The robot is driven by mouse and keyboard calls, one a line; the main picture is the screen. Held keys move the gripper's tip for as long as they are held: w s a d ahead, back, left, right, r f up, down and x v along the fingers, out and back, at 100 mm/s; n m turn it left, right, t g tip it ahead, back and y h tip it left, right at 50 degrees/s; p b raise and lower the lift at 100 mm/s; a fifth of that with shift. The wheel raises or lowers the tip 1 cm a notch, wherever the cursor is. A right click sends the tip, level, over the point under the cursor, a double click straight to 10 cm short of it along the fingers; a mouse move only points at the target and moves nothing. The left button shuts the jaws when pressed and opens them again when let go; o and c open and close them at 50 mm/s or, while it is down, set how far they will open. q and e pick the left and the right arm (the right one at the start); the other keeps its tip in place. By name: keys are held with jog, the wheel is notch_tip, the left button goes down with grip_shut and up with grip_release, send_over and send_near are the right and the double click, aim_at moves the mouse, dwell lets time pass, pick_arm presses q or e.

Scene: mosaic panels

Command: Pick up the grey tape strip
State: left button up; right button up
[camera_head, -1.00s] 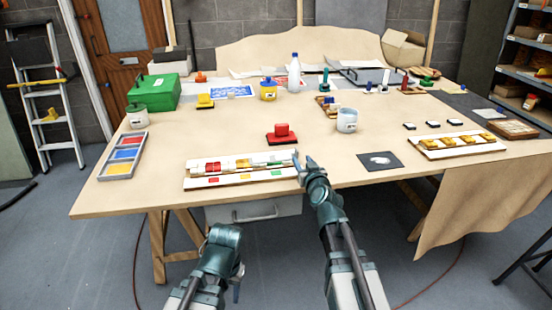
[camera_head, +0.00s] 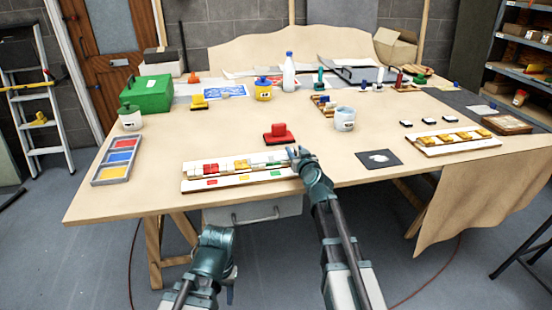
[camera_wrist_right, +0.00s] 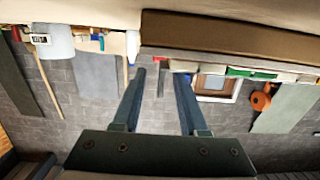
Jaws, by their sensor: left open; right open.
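A mosaic panel (camera_head: 195,185) lies near the table's front edge, with white, red, yellow and green pieces on it. Pale greyish pieces (camera_head: 275,163) sit at its right end; I cannot tell for sure which is the grey tape strip. My right gripper (camera_head: 297,154) is just beyond the panel's right end, low near the table. In the wrist view its two fingers (camera_wrist_right: 162,85) are apart with nothing held between them. My left gripper (camera_head: 230,291) hangs below the table's front edge, empty, its fingers mostly hidden.
A red-handled block (camera_head: 279,135) stands behind the panel. A colour tray (camera_head: 118,160) is at the left. Bare tabletop (camera_head: 175,135) lies between.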

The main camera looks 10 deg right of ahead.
grip_shut()
dwell(0.3)
jog(key=shift+r+p, duration=0.8)
notch_tip(320, 180, up, 3)
jog(key=p, duration=0.2)
jog(key=shift+s+a+f+p, duration=0.1)
jog(key=shift+s+f+p, duration=0.1)
jog(key=shift+p, duration=0.1)
jog(key=s+a, duration=1)
jog(key=a, duration=0.1)
jog(key=shift+s+r+p, duration=0.35)
jog(key=shift+r+p, duration=0.05)
jog(key=shift+a, duration=0.15)
jog(key=shift+r, duration=0.2)
notch_tip(320, 180, up, 9)
jog(key=p, duration=0.9)
jog(key=shift+r+p, duration=0.15)
jog(key=shift+p, duration=0.25)
dwell(0.4)
